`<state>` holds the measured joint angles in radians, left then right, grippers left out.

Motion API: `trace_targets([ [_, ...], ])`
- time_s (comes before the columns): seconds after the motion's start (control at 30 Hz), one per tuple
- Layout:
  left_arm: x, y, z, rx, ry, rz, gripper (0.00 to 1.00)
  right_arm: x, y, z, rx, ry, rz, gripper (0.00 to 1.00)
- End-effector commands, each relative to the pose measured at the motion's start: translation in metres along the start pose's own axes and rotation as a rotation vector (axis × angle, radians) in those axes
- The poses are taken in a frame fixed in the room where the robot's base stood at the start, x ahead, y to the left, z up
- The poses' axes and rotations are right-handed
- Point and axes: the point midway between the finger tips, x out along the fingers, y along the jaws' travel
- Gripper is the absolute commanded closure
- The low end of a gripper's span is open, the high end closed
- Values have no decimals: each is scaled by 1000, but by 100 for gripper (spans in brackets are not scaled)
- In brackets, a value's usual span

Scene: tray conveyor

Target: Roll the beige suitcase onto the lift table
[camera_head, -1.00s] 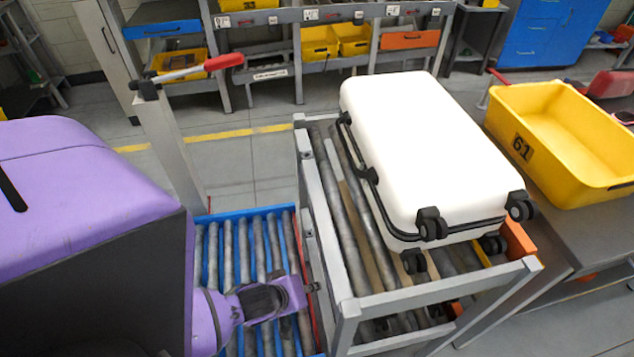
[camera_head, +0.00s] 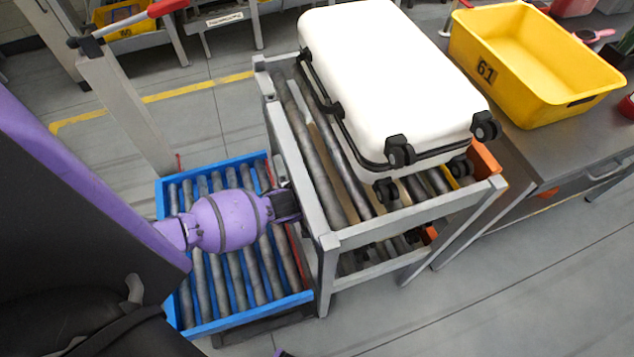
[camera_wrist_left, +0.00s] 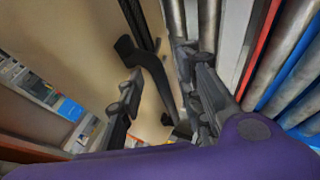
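The beige suitcase (camera_wrist_left: 100,50) fills much of the left wrist view, with a black handle (camera_wrist_left: 160,80) on its face. In the head view it is mostly hidden in the lower level of the rack (camera_head: 315,215), under a white suitcase. The lift table (camera_head: 245,315) is a low roller bed with a blue frame, left of the rack. My left gripper (camera_head: 288,203) reaches across it to the rack's side. In the left wrist view its fingers (camera_wrist_left: 155,78) are apart, with the handle between or just beyond them; contact is unclear. My right gripper is out of view.
The white suitcase (camera_head: 395,80) lies on the rack's upper rollers. A yellow bin (camera_head: 500,80) marked 61 stands on a grey table at the right. A grey post (camera_head: 125,110) with a red-handled lever rises behind the lift table. The floor in front is clear.

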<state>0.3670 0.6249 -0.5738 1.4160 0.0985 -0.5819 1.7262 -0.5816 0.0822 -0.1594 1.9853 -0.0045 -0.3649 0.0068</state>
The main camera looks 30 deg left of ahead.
Motion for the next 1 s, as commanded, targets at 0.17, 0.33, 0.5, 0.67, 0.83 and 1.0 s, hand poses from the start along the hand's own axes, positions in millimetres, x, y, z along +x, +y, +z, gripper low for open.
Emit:
trace_targets([
  [0.17,4,0,0,0,0,1,67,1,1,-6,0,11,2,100],
  [0.33,4,1,0,0,0,1,67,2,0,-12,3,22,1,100],
  [0.5,4,1,0,0,0,1,85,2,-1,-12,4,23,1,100],
  [0.67,4,1,0,0,0,1,100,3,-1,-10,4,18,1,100],
  [0.83,4,1,0,1,0,2,100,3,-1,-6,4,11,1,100],
  [1.0,4,2,0,2,0,3,100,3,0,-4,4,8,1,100],
])
